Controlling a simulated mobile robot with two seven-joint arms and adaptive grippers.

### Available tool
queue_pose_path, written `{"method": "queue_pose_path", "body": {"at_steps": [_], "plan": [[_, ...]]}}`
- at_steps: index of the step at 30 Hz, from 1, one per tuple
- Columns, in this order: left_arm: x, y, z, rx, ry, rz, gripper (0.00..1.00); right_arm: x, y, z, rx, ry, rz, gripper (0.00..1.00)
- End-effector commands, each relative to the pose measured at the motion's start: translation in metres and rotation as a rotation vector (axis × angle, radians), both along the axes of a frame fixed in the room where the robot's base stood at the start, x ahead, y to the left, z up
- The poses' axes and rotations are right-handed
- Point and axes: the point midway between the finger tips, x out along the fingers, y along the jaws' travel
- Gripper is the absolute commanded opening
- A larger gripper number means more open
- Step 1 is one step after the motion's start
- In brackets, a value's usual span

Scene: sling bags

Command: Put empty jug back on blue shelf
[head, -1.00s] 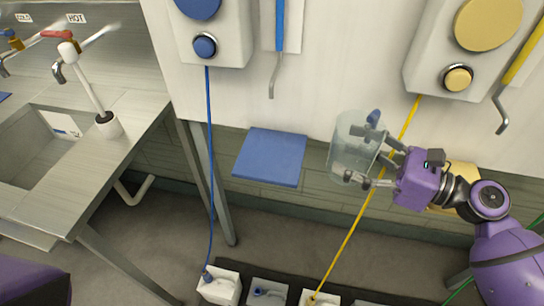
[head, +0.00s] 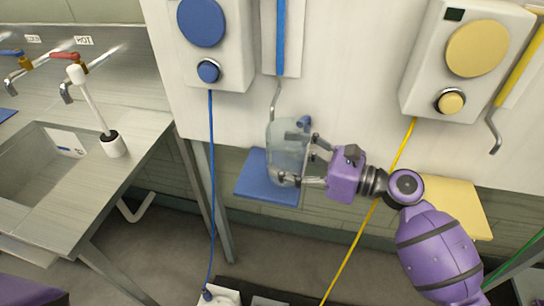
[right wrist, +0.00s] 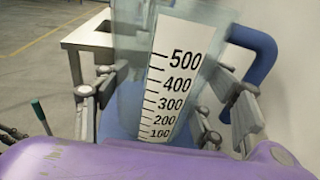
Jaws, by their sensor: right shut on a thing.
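The clear jug (head: 287,150) with a blue handle is held upright in my right gripper (head: 308,166), in front of the white wall. In the right wrist view the jug (right wrist: 165,90) stands between the fingers (right wrist: 165,105), its printed scale facing me, and no liquid shows in it. The blue shelf (head: 258,184) lies just behind and below the jug in the head view; the jug overlaps its right part. I cannot tell whether the jug's base touches the shelf. My left gripper is not in view.
A blue dispenser (head: 208,45) with a bent spout (head: 275,102) hangs above the shelf. A yellow dispenser (head: 465,60) and yellow shelf (head: 455,205) are to the right. A sink counter (head: 60,190) stands at the left. Blue and yellow hoses hang down to white containers (head: 222,297).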

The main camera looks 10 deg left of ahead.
Motion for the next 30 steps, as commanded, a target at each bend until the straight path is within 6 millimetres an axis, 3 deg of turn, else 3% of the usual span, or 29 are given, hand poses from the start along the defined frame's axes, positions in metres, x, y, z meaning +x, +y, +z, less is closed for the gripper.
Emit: {"method": "queue_pose_path", "body": {"at_steps": [8,11,22,23,27,30], "plan": [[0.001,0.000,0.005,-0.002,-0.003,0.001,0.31,0.008,0.039,0.000,0.001,0.000,0.000,0.15],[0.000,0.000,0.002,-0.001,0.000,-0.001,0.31,0.007,0.036,-0.015,0.001,0.004,-0.001,0.15],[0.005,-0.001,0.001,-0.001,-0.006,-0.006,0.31,0.007,0.036,-0.019,0.001,0.002,0.000,0.15],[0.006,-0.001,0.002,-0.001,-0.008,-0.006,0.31,0.007,0.036,-0.019,0.000,0.002,0.000,0.66],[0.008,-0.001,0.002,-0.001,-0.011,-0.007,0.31,0.007,0.036,-0.019,0.000,0.001,0.000,0.84],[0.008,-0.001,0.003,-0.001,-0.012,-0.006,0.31,0.007,0.036,-0.019,0.000,0.001,0.000,0.84]]}}
